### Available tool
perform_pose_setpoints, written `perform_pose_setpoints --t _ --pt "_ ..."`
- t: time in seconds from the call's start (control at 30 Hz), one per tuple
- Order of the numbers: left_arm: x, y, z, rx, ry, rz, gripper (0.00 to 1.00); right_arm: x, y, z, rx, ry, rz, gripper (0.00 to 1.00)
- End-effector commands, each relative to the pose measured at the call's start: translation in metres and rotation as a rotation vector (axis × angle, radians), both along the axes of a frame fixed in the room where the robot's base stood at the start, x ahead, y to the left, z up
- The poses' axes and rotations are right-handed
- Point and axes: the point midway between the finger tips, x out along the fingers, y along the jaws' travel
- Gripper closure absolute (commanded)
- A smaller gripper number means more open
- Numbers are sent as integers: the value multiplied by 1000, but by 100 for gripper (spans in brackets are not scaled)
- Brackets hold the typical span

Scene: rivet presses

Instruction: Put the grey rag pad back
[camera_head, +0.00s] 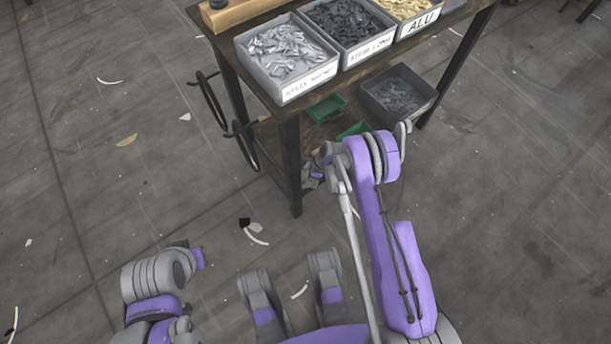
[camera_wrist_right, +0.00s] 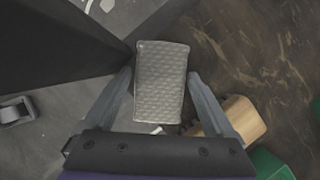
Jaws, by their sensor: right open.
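The grey rag pad (camera_wrist_right: 162,85) is a textured, rounded rectangle in the right wrist view. It lies between the spread fingers of my right gripper (camera_wrist_right: 160,75), with a gap showing on each side lower down. The right gripper is open. The pad is at the edge of the brown lower shelf (camera_wrist_right: 270,60), beside a dark table leg (camera_wrist_right: 60,45). I cannot tell whether it rests on the shelf. In the head view my right gripper (camera_head: 314,175) is small and partly hidden by the table leg and my arm; the pad cannot be made out there. My left gripper is not shown.
A wooden block (camera_wrist_right: 242,118) and a green bin (camera_wrist_right: 268,163) are close to the right finger. On the workbench top stand grey bins of metal parts (camera_head: 285,93). A dark grey bin (camera_head: 425,95) sits on the lower shelf. Scraps litter the open floor (camera_head: 90,150).

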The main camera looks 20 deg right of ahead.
Motion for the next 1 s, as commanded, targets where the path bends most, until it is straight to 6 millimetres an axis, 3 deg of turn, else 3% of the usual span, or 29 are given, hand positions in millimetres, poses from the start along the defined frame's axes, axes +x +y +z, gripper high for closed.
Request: perform_pose_setpoints --t 0.17,0.5,0.7,0.87,1.0 --pt "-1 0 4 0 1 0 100 -4 -8 22 0 0 -2 11" --pt "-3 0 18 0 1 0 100 -16 -33 87 0 0 -1 11" --pt "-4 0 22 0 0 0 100 -19 -41 107 0 0 -1 11" --pt "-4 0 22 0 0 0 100 -20 -42 112 -2 -3 5 11" --pt "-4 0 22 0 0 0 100 -21 -39 139 -34 -37 83 11"
